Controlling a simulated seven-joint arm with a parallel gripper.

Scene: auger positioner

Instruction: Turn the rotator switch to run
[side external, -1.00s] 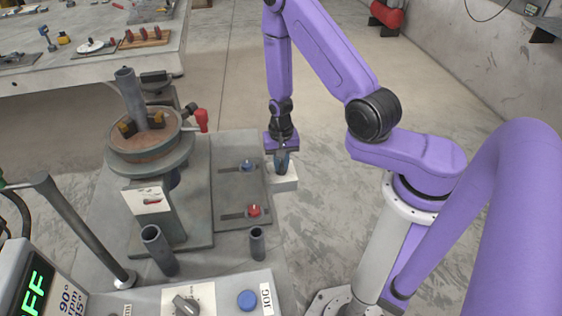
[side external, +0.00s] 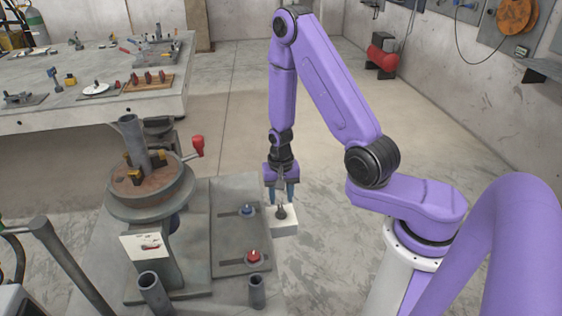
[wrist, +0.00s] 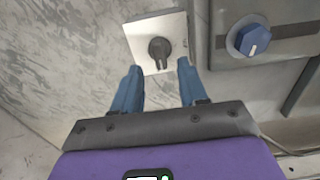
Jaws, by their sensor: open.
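A black rotary switch knob (side external: 281,212) sits on a white box (side external: 289,226) at the right edge of the grey plate. In the wrist view, the knob (wrist: 160,50) is on its white plate (wrist: 137,36), with its pointer toward my gripper; I see no readable label. My gripper (side external: 280,195) is above the box, pointing down, with its two blue fingers apart. In the wrist view, my gripper (wrist: 158,70) shows the knob just beyond the gap between the fingertips, and no contact is visible.
A blue knob (side external: 247,210) and a red knob (side external: 253,256) are on the slotted plate (side external: 230,238) left of the box. A round pan (side external: 152,195) with an upright tube (side external: 131,135) and a red-handled crank (side external: 198,146) stands farther left. Short tubes (side external: 257,292) stand in front.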

